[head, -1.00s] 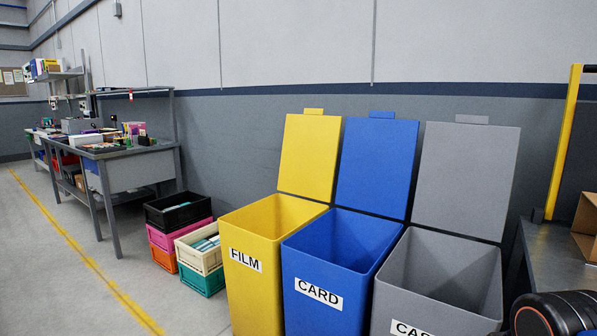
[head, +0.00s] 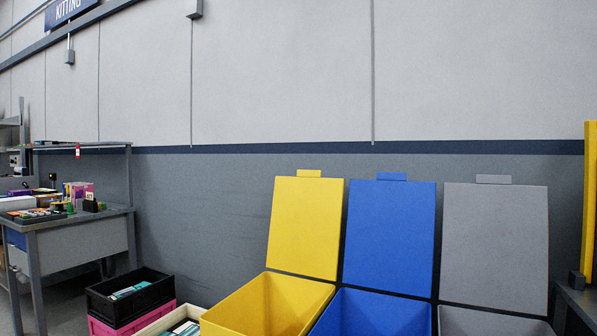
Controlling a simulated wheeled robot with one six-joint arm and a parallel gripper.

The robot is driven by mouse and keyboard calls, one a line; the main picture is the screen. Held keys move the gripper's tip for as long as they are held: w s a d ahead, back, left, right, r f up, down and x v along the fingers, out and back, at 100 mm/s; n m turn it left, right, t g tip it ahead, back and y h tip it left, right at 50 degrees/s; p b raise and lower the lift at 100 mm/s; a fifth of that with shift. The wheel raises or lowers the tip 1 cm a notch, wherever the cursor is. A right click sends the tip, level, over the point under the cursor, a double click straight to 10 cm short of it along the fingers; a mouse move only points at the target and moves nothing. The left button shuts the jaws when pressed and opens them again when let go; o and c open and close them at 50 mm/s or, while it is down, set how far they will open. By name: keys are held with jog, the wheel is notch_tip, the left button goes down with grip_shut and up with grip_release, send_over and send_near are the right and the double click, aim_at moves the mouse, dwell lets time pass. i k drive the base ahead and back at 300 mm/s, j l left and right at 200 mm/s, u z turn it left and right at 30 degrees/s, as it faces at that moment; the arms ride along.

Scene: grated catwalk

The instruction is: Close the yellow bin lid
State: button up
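The yellow bin (head: 238,308) stands at the lower middle of the head view, with its front cut off by the bottom edge. Its yellow lid (head: 305,228) is open and stands nearly upright behind the bin's mouth, with a small tab (head: 309,173) on its top edge. The visible inside of the bin looks empty. My gripper is not in view.
Right of it stand a blue bin with its blue lid (head: 389,238) raised and a grey bin with its grey lid (head: 494,250) raised. Stacked crates (head: 125,308) stand to the left, beyond them a workbench (head: 75,245). A wall is close behind the lids.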

aim_at(306, 218)
jog(key=i+j, duration=0.2)
jog(key=j, duration=0.15)
jog(key=i+j+z, duration=0.1)
jog(key=j, duration=0.2)
jog(key=i+j, duration=0.2)
jog(key=j, duration=0.15)
jog(key=i+j+z, duration=0.1)
jog(key=j, duration=0.25)
jog(key=i+j, duration=0.25)
jog(key=i+j+z, duration=0.1)
jog(key=j, duration=0.35)
